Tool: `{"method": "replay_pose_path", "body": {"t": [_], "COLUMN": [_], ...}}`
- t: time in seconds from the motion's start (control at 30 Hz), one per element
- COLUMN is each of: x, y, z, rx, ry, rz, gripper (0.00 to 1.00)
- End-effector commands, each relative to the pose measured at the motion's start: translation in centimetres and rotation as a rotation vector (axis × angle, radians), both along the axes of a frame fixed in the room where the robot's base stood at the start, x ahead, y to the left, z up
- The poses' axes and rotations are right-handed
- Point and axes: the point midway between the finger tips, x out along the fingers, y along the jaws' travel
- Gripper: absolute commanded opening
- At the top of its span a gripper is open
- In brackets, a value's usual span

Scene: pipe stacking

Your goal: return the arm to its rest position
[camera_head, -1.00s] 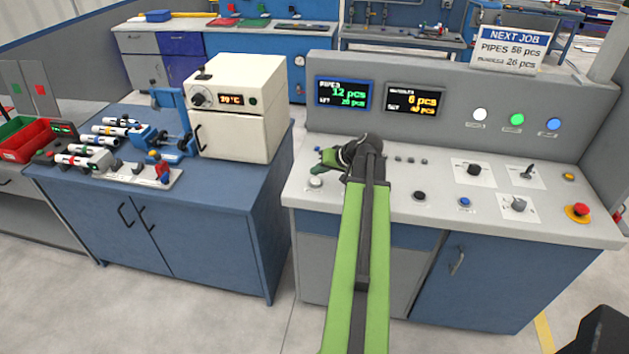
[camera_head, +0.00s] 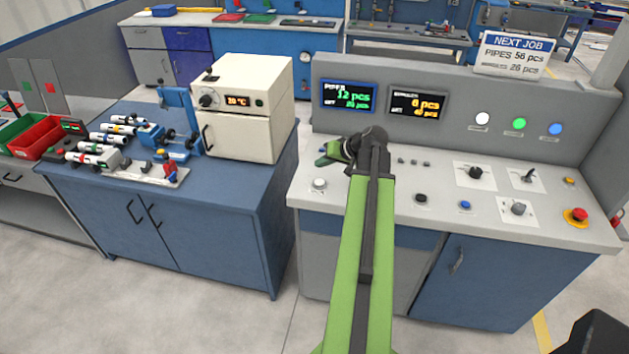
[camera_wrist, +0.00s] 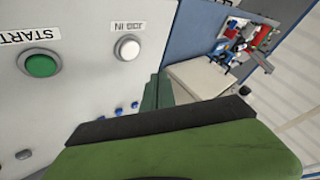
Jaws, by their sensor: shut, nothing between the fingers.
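My gripper (camera_head: 328,156) is at the end of my green arm, above the left part of the grey control console (camera_head: 300,190) in the head view. Its fingers are together with nothing between them, and they point left. In the wrist view the green fingers of my gripper (camera_wrist: 158,92) show beyond the dark wrist edge. The console panel (camera_wrist: 85,75) fills the left of that view, with a green START button (camera_wrist: 40,64) and a white button (camera_wrist: 127,47). My gripper is apart from both buttons.
A blue cabinet (camera_head: 235,215) stands left of the console and bears a cream oven (camera_head: 245,105) and a rack of pipes (camera_head: 100,150). Two displays (camera_head: 348,96) stand on the console's back panel. A red emergency stop button (camera_head: 577,215) is at its right. Grey floor is free in front.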

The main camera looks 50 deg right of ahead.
Motion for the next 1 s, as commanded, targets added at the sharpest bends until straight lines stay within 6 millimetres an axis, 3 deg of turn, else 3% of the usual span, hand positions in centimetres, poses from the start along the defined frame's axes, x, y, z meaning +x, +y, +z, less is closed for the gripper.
{"method": "replay_pose_path", "body": {"t": [0.23, 0.37, 0.47, 0.5, 0.57, 0.6, 0.67, 0.8, 0.9, 1.0], "x": [0.3, 3.8, 8.4, 10.1, 12.1, 13.0, 13.9, 13.6, 11.7, 9.1], "y": [0.3, 4.3, 11.0, 14.3, 19.4, 22.8, 28.0, 39.7, 46.2, 50.5], "z": [0.0, 0.0, 0.0, -0.1, -0.4, -0.7, -1.4, -3.2, -4.6, -5.8], "rx": [0.0, 0.0, 0.0, -0.003, -0.018, -0.03, -0.05, -0.11, -0.168, -0.238], "ry": [0.0, 0.0, 0.0, 0.004, 0.02, 0.037, 0.072, 0.186, 0.29, 0.401], "rz": [0.006, 0.085, 0.203, 0.259, 0.344, 0.402, 0.49, 0.678, 0.779, 0.837], "gripper": [0.0, 0.0, 0.0, 0.0, 0.0, 0.0, 0.0, 0.0, 0.0, 0.0]}}
